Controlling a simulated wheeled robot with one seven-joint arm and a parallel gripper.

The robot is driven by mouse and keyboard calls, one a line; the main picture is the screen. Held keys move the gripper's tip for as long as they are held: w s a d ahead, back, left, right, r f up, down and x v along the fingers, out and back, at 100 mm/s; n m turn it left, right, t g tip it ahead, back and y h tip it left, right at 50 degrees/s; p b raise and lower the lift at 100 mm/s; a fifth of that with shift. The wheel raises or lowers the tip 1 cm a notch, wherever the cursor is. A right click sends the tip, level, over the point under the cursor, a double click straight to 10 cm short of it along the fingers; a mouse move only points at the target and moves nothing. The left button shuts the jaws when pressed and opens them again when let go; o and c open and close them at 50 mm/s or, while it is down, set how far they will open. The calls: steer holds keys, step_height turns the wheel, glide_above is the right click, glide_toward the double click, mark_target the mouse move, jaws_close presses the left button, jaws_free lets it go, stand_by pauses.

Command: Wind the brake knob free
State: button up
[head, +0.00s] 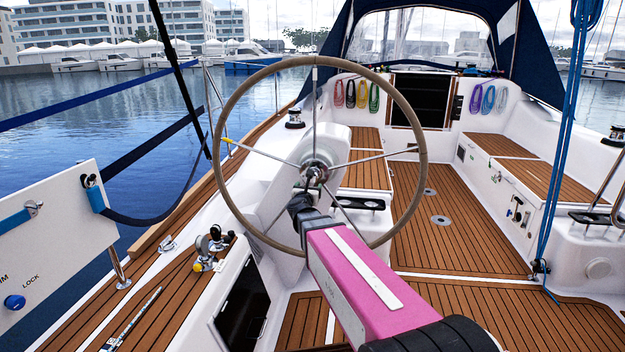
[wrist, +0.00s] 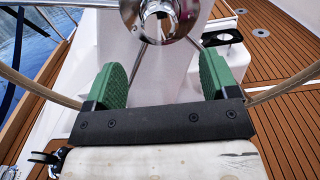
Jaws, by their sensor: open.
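The steering wheel (head: 223,125) stands upright in the head view, with a chrome hub (head: 315,171) at its centre. In the wrist view the chrome hub (wrist: 158,22) is at the top edge and partly cut off. I cannot clearly tell which part of it is the brake knob. My gripper (wrist: 162,78) is open, with its two green pads apart and nothing between them. The hub lies beyond the fingertips, roughly centred between them. In the head view my gripper (head: 308,187) is just below the hub, small and partly hidden by my arm.
Thin spokes and the rim surround my gripper. A white pedestal (head: 261,172) stands behind the wheel. At left are a white panel (head: 55,245) with a blue knob (head: 14,302) marked LOCK and a winch-like fitting (head: 212,245). The teak cockpit floor (head: 460,245) at right is clear.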

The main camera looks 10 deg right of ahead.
steer(key=x, duration=1)
steer(key=shift+w, duration=0.1)
steer(key=c, duration=0.9)
